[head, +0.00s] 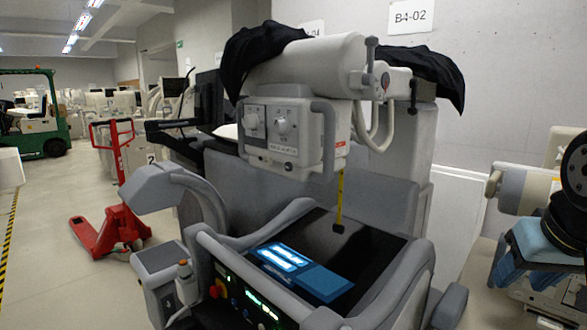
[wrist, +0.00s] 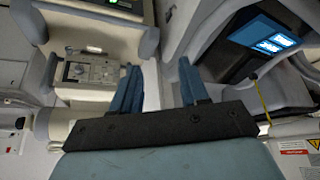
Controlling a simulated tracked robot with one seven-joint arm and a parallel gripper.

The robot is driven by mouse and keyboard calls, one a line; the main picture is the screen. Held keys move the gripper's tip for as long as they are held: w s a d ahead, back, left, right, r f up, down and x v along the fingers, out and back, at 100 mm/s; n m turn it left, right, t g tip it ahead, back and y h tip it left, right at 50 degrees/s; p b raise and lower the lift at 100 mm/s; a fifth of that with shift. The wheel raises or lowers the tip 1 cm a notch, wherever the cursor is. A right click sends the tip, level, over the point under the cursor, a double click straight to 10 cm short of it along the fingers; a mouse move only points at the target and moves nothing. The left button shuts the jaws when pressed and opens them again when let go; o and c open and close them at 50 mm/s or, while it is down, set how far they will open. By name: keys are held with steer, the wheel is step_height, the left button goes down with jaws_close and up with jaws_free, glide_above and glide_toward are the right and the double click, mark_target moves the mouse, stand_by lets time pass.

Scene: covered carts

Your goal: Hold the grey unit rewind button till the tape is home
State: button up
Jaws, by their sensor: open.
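The grey unit (head: 292,132) is a boxy head with two round knobs on its face, hung under a thick pale arm. A yellow tape (head: 340,195) hangs out from its underside, with a dark end piece (head: 338,228) low over the black console top. The tape also shows at the right of the wrist view (wrist: 262,102). I cannot make out which small part is the rewind button. My gripper (wrist: 158,88) has two blue fingers, spread apart with nothing between them. It is apart from the unit, and blue and black parts at the head view's right edge look like mine.
A console with a lit blue screen (head: 280,257) and thick grey rails stands below the unit. Black covers (head: 262,48) drape the machine above. A red pallet jack (head: 110,215) stands left on open floor. Another machine with a control panel (wrist: 92,72) fills the wrist view's left.

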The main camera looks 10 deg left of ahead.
jaws_close()
stand_by(1.5)
